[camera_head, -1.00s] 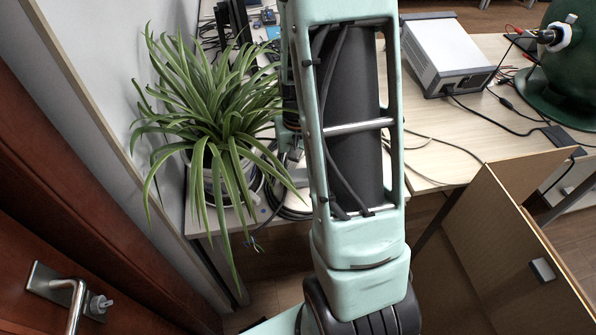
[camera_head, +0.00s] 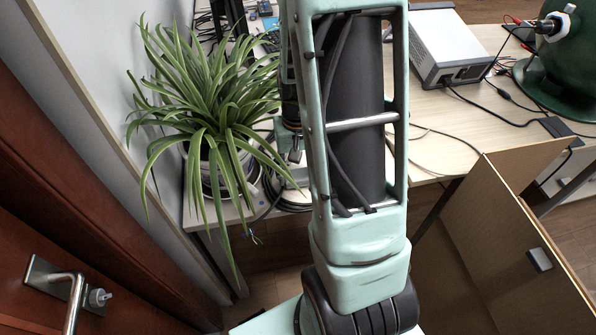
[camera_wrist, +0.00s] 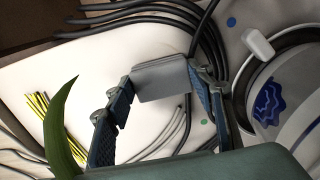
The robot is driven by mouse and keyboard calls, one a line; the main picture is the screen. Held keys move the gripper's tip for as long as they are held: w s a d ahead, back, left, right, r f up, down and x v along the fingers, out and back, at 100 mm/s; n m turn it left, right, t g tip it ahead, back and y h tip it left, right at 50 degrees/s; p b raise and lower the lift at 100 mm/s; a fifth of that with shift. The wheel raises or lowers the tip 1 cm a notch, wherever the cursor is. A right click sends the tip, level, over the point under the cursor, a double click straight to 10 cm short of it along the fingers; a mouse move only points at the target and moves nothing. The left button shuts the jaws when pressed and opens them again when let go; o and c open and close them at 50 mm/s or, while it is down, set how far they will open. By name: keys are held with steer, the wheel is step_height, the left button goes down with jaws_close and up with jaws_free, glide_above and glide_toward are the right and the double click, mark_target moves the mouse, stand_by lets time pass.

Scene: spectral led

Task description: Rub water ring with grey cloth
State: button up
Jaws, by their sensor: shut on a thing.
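In the wrist view my gripper (camera_wrist: 161,88) has its two blue-grey fingers on either side of a small flat grey piece (camera_wrist: 160,74), which looks like the folded grey cloth. It is held between the fingertips, over a pale surface (camera_wrist: 90,75). I cannot tell whether the cloth touches that surface. I cannot make out a water ring in either view. In the head view my arm hides most of the gripper, and only a little of it shows beside the plant.
A potted plant (camera_head: 205,95) stands left of my arm. Dark cables (camera_wrist: 180,20) run behind the cloth, and a white round object with blue marks (camera_wrist: 268,100) is close on the right. A grey instrument box (camera_head: 447,45) and a green object (camera_head: 560,85) are on the desk (camera_head: 435,120).

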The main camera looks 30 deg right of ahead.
mark_target(300, 194)
steer(key=shift+f+b, duration=0.4)
steer(key=shift+f, duration=0.15)
steer(key=shift+o, duration=0.2)
steer(key=shift+s+a+f, duration=0.1)
steer(key=shift+s+a, duration=0.15)
steer(key=shift+s, duration=0.55)
steer(key=shift+s+a+f, duration=0.1)
steer(key=shift+s+a, duration=0.15)
steer(key=shift+s, duration=0.55)
steer(key=shift+c, duration=0.2)
steer(key=shift+r, duration=0.15)
steer(key=shift+w, duration=0.15)
steer(key=shift+w+d+r, duration=0.1)
steer(key=shift+w+d, duration=0.05)
steer(key=shift+w, duration=0.15)
steer(key=shift+w+d+r, duration=0.1)
steer(key=shift+w+d, duration=0.2)
steer(key=shift+w, duration=0.7)
steer(key=shift+w+d+r, duration=0.1)
steer(key=shift+w+d, duration=0.15)
steer(key=shift+w, duration=0.75)
